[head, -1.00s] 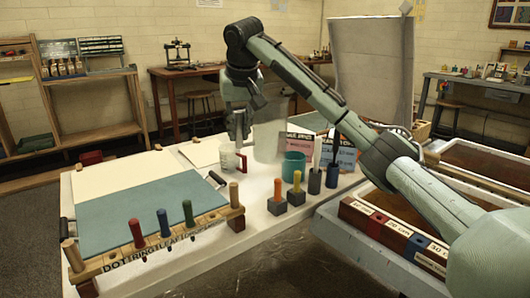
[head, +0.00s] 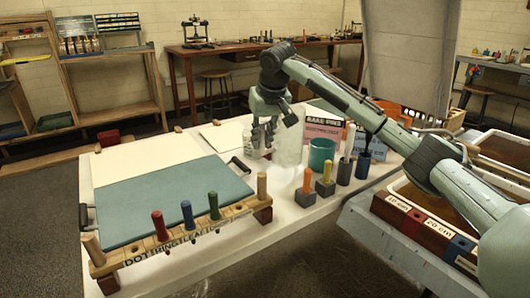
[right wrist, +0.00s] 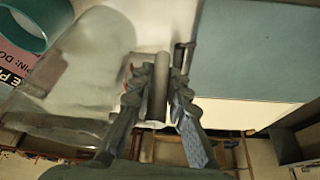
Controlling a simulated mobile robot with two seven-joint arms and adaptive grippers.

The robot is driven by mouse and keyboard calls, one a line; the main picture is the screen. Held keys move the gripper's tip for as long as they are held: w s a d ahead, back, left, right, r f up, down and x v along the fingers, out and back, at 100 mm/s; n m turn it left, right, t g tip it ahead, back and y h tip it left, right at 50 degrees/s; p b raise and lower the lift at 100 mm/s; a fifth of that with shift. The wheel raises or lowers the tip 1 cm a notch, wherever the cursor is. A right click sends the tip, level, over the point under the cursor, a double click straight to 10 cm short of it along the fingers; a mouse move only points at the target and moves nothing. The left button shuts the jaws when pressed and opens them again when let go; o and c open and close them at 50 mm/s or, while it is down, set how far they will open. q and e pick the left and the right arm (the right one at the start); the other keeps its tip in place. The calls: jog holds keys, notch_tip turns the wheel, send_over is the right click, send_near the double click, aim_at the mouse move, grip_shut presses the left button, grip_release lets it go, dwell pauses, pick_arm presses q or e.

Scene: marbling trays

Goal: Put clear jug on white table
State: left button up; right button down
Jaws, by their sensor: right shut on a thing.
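The clear jug (head: 289,146) is tall and see-through on the white table (head: 225,240), left of the teal cup (head: 321,153). It also shows large and blurred in the right wrist view (right wrist: 85,75). My right gripper (head: 264,134) reaches down at the jug's left side. In the right wrist view its fingers (right wrist: 160,85) are shut around an upright grey bar, which looks like the jug's handle. I cannot tell whether the jug's base touches the table. My left gripper is not in view.
A blue board (head: 165,200) and a rack of coloured tools (head: 185,237) fill the table's left part. Several block holders with sticks (head: 326,188) stand to the right. Clear white surface lies in front.

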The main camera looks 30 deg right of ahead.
aim_at(264, 152)
jog(key=shift+d+f, duration=0.35)
jog(key=shift+f, duration=0.1)
notch_tip(264, 152, down, 3)
jog(key=shift+f, duration=0.15)
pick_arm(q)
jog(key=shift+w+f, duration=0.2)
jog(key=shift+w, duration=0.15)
pick_arm(e)
jog(key=shift+f, duration=0.1)
jog(key=shift+f, duration=0.1)
jog(key=c, duration=1.6)
grip_release()
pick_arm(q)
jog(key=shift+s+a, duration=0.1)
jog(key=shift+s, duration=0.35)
pick_arm(e)
jog(key=shift+o, duration=0.7)
